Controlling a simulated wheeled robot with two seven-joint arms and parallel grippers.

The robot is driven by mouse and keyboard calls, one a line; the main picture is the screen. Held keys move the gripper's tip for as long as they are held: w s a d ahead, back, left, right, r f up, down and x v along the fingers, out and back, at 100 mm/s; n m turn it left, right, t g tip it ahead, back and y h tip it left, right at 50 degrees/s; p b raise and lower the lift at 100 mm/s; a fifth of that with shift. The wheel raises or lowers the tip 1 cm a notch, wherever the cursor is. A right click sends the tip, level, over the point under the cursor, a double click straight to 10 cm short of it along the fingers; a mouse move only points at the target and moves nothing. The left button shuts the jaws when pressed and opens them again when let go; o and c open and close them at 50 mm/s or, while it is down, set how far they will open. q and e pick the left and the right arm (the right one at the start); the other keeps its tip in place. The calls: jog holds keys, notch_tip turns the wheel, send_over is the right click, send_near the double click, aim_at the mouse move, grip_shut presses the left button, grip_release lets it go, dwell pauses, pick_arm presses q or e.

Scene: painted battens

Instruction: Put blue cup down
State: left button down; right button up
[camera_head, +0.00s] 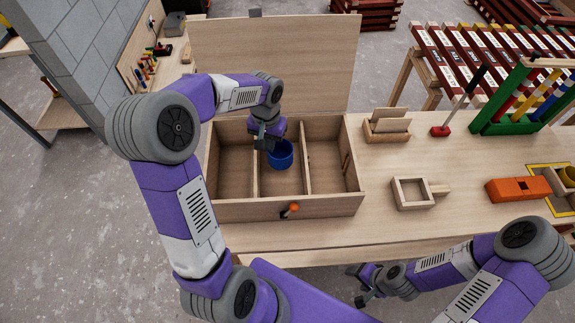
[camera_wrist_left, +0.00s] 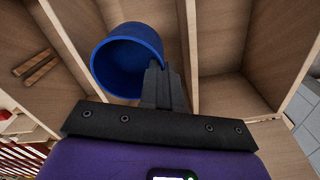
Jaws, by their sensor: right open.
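The blue cup (camera_head: 281,154) is upright in the middle compartment of the open wooden box (camera_head: 285,209). My left gripper (camera_head: 268,141) reaches down into that compartment and is shut on the cup's rim. In the left wrist view the fingers (camera_wrist_left: 160,85) are close together at the wall of the cup (camera_wrist_left: 125,60). Whether the cup's base touches the compartment floor cannot be told. My right gripper (camera_head: 362,286) is open and empty near the table's front edge.
The box lid (camera_head: 275,60) stands open behind. Right of the box are a card holder (camera_head: 386,132), a small wooden frame (camera_head: 411,194), an orange block (camera_head: 518,189) and a green rack (camera_head: 500,126).

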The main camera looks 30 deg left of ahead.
pick_arm(q)
notch_tip(320, 180, down, 5)
jog(key=shift+r+b, duration=0.2)
jog(key=shift+b, duration=0.25)
jog(key=shift+s+f, duration=0.15)
jog(key=shift+f, duration=0.35)
notch_tip(320, 180, down, 4)
jog(key=shift+f+b, duration=0.25)
jog(key=shift+b, duration=0.35)
jog(key=shift+r, duration=0.1)
jog(key=shift+f, duration=0.2)
jog(key=c, duration=1.4)
grip_release()
jog(key=shift+o, duration=0.2)
jog(key=shift+r, duration=0.1)
